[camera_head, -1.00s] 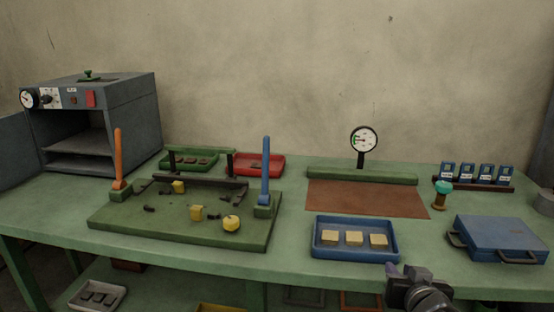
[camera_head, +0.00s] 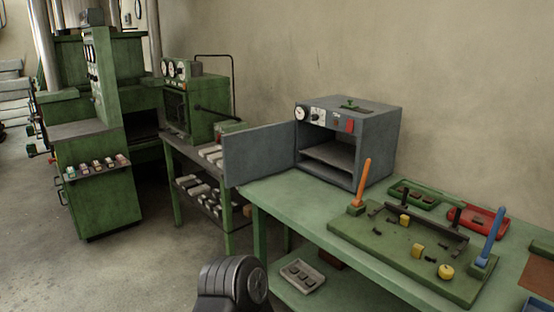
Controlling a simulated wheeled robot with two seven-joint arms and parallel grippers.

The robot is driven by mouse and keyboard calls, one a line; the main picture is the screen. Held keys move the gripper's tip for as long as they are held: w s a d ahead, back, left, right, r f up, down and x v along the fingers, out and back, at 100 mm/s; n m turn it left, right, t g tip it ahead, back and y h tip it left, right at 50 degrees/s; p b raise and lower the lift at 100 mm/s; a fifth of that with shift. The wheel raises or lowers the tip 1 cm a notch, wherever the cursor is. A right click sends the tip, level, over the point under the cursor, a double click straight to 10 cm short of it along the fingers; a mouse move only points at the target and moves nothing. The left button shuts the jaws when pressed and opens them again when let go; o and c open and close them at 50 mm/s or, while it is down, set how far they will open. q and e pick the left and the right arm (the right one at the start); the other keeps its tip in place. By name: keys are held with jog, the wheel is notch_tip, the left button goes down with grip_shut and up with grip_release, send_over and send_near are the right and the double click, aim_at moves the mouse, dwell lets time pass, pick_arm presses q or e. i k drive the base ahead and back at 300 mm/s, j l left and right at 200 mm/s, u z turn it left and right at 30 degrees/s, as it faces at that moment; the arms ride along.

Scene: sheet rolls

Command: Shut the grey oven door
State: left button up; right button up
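The grey oven (camera_head: 365,150) stands at the back left end of the green table. Its front opening faces me and shows an empty-looking chamber with a shelf. The grey oven door (camera_head: 259,153) is open, swung out to the left of the opening and reaching past the table's left edge. A dark rounded part of my own arm (camera_head: 233,283) shows at the bottom edge, apart from the door. No gripper fingers show in the head view.
A green board (camera_head: 385,246) with an orange lever (camera_head: 361,184) and a blue lever (camera_head: 491,236) lies right of the oven. A green tray (camera_head: 428,202) and a red tray (camera_head: 462,225) sit behind it. Green machines stand left, with open floor before them.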

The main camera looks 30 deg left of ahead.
aim_at(248, 155)
jog(key=i+j, duration=0.1)
jog(key=j, duration=0.9)
jog(key=i+j+z, duration=0.2)
jog(key=j+z, duration=0.25)
jog(key=j, duration=1.45)
jog(key=j+z, duration=0.4)
jog(key=j, duration=1.45)
jog(key=j+z, duration=0.15)
jog(key=j, duration=0.85)
jog(key=j+z, duration=0.15)
jog(key=j, duration=0.9)
jog(key=k, duration=0.05)
